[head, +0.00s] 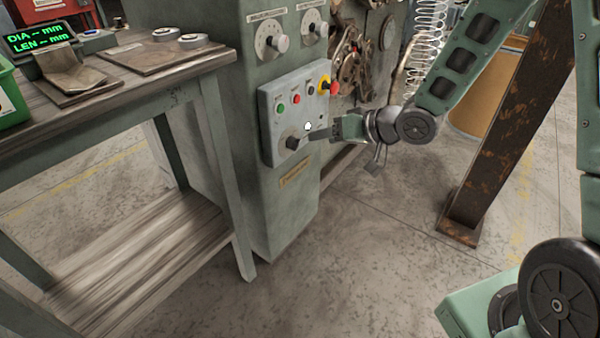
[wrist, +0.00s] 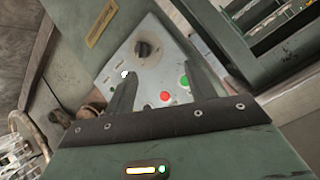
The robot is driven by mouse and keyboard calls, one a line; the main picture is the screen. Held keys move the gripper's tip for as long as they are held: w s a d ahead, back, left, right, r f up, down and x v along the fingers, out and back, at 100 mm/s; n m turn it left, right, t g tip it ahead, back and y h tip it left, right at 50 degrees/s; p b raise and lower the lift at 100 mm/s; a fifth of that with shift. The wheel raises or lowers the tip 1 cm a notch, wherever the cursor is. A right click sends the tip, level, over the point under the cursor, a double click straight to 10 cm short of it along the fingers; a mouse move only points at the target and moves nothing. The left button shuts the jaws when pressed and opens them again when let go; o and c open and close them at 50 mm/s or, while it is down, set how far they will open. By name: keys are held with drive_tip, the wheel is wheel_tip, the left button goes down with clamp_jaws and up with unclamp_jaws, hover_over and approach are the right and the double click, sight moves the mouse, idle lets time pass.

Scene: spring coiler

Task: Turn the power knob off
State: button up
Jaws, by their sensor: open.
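The power knob is a dark round knob (head: 292,142) low on the grey control panel (head: 268,104) of the green machine. In the wrist view the knob (wrist: 143,48) shows beyond the fingertips, on its pale plate, nothing between the fingers. My gripper (head: 314,135) is just right of the knob, its fingers pointing toward the panel. In the wrist view my gripper (wrist: 160,70) has its two fingers spread apart and empty. I cannot tell whether a fingertip touches the panel.
A green button (head: 281,108), a red button (head: 296,99) and a red-and-yellow emergency stop (head: 325,84) sit above the knob. A small white light (head: 307,126) is close to my fingers. A wooden workbench (head: 150,62) stands left. A rusty post (head: 500,140) stands right.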

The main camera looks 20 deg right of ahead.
drive_tip(key=w+d+f+m+t+y+b, duration=0.1)
drive_tip(key=d+f+m+t+y+b, duration=0.1)
drive_tip(key=d+f+b, duration=0.45)
drive_tip(key=m+t+y+b, duration=0.2)
drive_tip(key=y+b, duration=0.1)
approach(294, 143)
drive_tip(key=shift+f+b+x, duration=0.2)
drive_tip(key=shift+b+x, duration=1.15)
drive_tip(key=shift+x, duration=0.75)
drive_tip(key=shift+f+b+x, duration=0.2)
drive_tip(key=shift+b+x, duration=1.1)
drive_tip(key=shift+x, duration=0.75)
drive_tip(key=shift+d, duration=0.1)
drive_tip(key=c, duration=1)
